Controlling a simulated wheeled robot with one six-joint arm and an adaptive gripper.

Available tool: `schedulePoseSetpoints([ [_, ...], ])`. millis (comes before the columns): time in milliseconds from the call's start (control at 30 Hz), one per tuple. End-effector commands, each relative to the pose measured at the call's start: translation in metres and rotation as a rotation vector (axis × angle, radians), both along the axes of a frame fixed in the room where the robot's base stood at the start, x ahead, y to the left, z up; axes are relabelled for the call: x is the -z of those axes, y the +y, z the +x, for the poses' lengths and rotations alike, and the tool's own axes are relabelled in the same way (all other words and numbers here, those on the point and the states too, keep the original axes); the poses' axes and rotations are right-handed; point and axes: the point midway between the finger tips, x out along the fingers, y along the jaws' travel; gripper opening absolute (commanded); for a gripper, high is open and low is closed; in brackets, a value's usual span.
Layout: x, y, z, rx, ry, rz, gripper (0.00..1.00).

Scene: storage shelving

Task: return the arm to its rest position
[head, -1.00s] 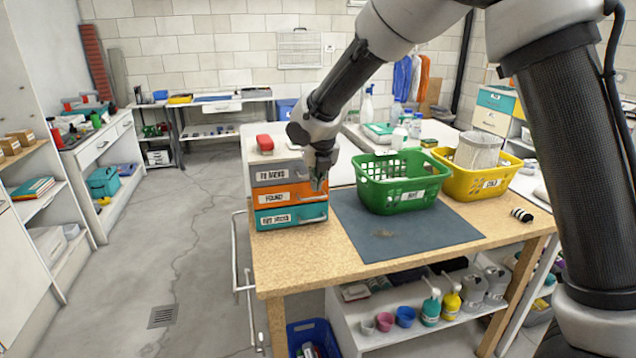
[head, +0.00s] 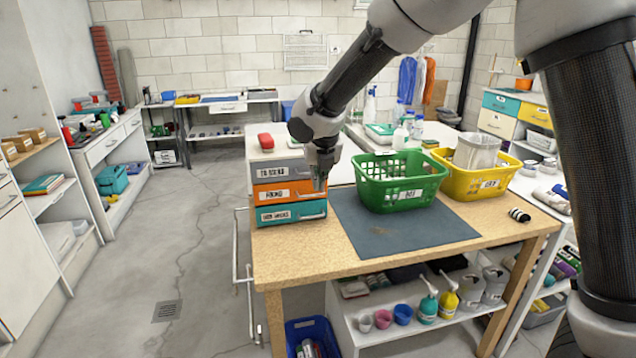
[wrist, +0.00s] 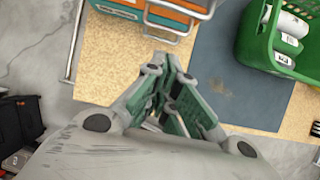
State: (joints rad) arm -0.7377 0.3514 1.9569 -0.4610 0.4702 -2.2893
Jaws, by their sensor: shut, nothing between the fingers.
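My gripper (head: 319,180) is shut and empty. In the head view it points down just in front of the right end of a stack of three labelled drawers. The top drawer (head: 272,173) is grey, the middle drawer (head: 280,193) is orange and the bottom drawer (head: 285,215) is teal. In the wrist view my gripper's fingers (wrist: 170,70) meet at the tips, with the drawer handles just beyond them. I cannot tell whether the fingertips touch a handle. My arm reaches in from the upper right.
A green basket (head: 402,194) and a yellow basket (head: 482,182) stand right of my gripper on the wooden table (head: 350,259). A blue-grey mat (head: 385,236) lies in front, mostly clear. A red object (head: 265,141) rests on the drawer stack. Open floor (head: 200,250) lies left.

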Motion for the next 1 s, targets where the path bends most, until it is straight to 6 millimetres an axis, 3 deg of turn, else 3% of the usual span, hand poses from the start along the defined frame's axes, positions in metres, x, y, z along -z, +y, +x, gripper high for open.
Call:
schedulePoseSetpoints([
  [300,-0.048,-0.006,-0.022,-0.001,-0.002,0.001,0.0],
  [567,-0.062,-0.009,-0.03,0.079,0.012,0.033,0.0],
  [700,-0.054,-0.018,-0.038,0.395,0.076,0.14,0.0],
  [833,-0.03,-0.047,-0.072,0.873,0.181,0.24,0.0],
  [967,-0.034,-0.105,-0.109,1.426,0.234,0.374,0.0],
  [1000,-0.039,-0.128,-0.121,1.612,0.242,0.424,0.0],
])
